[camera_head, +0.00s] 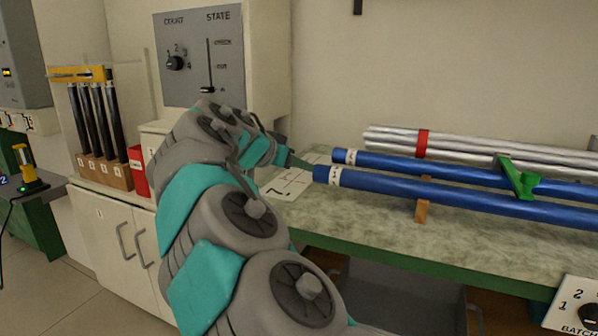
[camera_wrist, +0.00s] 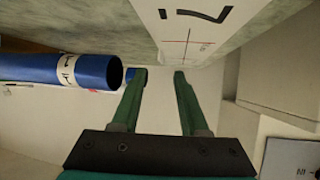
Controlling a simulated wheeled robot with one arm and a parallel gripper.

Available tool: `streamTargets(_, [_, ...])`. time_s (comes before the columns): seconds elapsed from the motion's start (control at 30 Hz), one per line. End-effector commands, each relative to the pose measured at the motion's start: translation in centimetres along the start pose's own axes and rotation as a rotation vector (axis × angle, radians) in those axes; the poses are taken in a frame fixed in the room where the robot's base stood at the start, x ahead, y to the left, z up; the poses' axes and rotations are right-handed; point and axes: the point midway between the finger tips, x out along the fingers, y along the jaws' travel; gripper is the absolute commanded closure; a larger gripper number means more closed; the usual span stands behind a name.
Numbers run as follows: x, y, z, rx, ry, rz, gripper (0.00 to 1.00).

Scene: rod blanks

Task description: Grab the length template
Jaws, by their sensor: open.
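A white marked sheet or plate (camera_head: 288,186) with dark figures lies on the bench near its left end. It shows at the top of the wrist view (camera_wrist: 170,40), with a dark mark and thin lines. I cannot tell whether it is the length template; nothing else is clearly labelled so. My gripper (camera_wrist: 160,75) is open, with nothing between its green fingers. In the head view my gripper (camera_head: 302,163) is beside the labelled ends of two blue tubes, the front one (camera_head: 450,195) and the rear one (camera_head: 400,166). My arm hides part of the bench's left end.
A green clamp-like piece (camera_head: 521,180) sits across the blue tubes. Silver rods with a red band (camera_head: 423,143) lie behind. The bench (camera_head: 460,235) has a green edge. A grey panel (camera_head: 200,55) is on the wall. Dark rods (camera_head: 100,120) stand in a holder at left.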

Motion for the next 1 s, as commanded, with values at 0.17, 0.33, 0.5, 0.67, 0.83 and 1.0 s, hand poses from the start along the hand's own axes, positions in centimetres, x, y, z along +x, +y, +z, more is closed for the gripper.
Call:
streamTargets(0.17, [1.9, 0.1, 0.0, -0.001, -0.001, 0.004, 0.56])
streamTargets(0.33, [3.1, 0.0, -0.1, -0.001, -0.002, 0.004, 0.56])
streamTargets(0.5, [5.2, -0.1, -0.5, -0.001, -0.001, 0.004, 0.56])
streamTargets(0.67, [7.3, -0.2, -0.4, 0.0, 0.0, 0.002, 0.56])
streamTargets(0.83, [7.6, -0.2, -0.3, 0.0, 0.0, 0.001, 0.56])
streamTargets(1.0, [7.6, -0.2, -0.3, 0.0, 0.0, 0.001, 0.66])
